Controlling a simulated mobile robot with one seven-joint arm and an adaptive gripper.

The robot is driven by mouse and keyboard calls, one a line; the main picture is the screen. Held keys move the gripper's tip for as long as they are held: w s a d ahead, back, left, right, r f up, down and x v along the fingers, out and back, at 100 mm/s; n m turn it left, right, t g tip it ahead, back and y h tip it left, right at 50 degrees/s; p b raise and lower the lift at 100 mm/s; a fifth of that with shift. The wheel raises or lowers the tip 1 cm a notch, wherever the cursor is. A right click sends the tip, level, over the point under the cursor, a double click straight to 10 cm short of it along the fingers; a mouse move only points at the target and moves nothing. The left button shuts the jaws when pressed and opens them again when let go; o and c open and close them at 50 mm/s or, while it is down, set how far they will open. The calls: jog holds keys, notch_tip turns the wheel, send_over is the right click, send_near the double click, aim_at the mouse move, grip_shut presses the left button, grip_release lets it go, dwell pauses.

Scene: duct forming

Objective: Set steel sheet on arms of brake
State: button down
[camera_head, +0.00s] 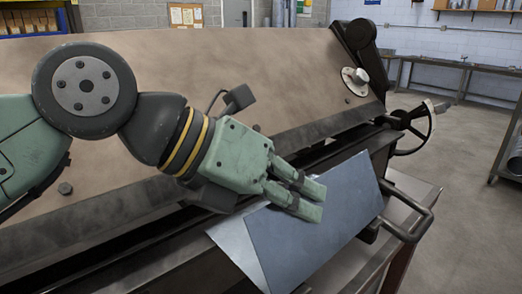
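The steel sheet (325,225) is a flat blue-grey plate at the front of the brake (240,80), tilted in the picture. A paler sheet or plate (232,240) shows under its left edge. My gripper (313,200) reaches in from the left, with both green fingers over the sheet's upper part. The fingers lie close together; whether they grip the sheet, touch it or hover just above it cannot be told. The sheet covers much of what lies beneath it, so its contact with the brake's arms is hidden.
A handwheel (412,128) and a bent bar handle (410,225) stick out at the brake's right end. A metal bench (450,65) runs along the back wall. The grey floor (450,150) at the right is clear.

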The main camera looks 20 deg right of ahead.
jog(key=shift+f, duration=0.15)
jog(key=c, duration=1.7)
grip_release()
